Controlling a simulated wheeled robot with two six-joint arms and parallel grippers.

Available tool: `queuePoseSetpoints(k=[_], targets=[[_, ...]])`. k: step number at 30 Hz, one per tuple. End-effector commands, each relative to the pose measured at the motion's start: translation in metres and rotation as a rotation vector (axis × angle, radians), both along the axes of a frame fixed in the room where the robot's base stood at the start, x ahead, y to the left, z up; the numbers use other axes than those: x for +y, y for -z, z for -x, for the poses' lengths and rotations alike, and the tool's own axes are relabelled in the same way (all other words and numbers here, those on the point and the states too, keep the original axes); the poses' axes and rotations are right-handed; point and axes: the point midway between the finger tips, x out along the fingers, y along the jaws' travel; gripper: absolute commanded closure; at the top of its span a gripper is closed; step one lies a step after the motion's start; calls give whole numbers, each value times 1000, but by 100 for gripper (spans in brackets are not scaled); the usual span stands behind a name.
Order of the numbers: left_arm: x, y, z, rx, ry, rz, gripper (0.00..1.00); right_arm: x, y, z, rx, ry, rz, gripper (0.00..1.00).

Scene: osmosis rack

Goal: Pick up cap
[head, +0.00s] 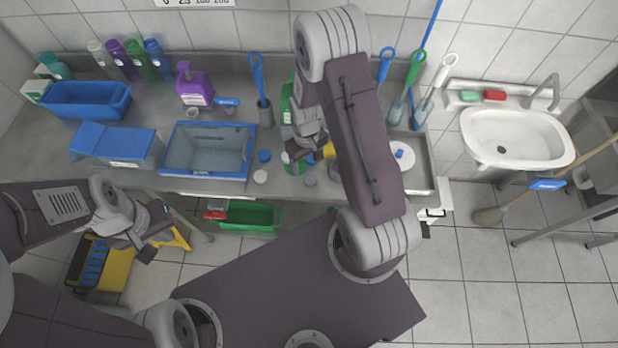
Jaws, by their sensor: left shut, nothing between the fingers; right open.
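Several small round cap-like pieces lie on the metal counter: a blue cap (264,156), a white cap (260,177) and a grey cap (310,181). Which one is the task's cap I cannot tell. My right gripper (306,154) is open, pointing down over the counter, to the right of the blue and white caps and above the grey one in the picture. A yellow piece (329,150) shows beside it, partly hidden by my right arm. My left gripper (148,247) is shut and empty, low at the left, in front of the counter and away from the caps.
A blue tray (178,174), a purple bottle (194,86) and a blue brush in a holder (265,112) stand left of my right arm. A green bottle (287,105) is partly hidden behind it. A green bin (250,219) sits below the counter; a sink (518,138) is right.

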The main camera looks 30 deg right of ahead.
Motion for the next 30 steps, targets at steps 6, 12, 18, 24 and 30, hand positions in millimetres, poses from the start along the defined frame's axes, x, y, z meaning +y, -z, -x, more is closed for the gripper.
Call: queuePoseSetpoints(k=[6,12,18,24,30], targets=[[0,-11,0,0,0,0,100,0,30,2,5,0,0,33],[0,-13,0,0,0,0,100,-1,38,1,3,1,-1,33],[0,-30,0,0,0,0,100,-6,67,5,6,1,-1,33],[0,-31,0,0,0,0,100,-6,87,3,1,1,-1,33],[0,-30,0,0,0,0,100,-6,87,3,1,0,-1,38]])
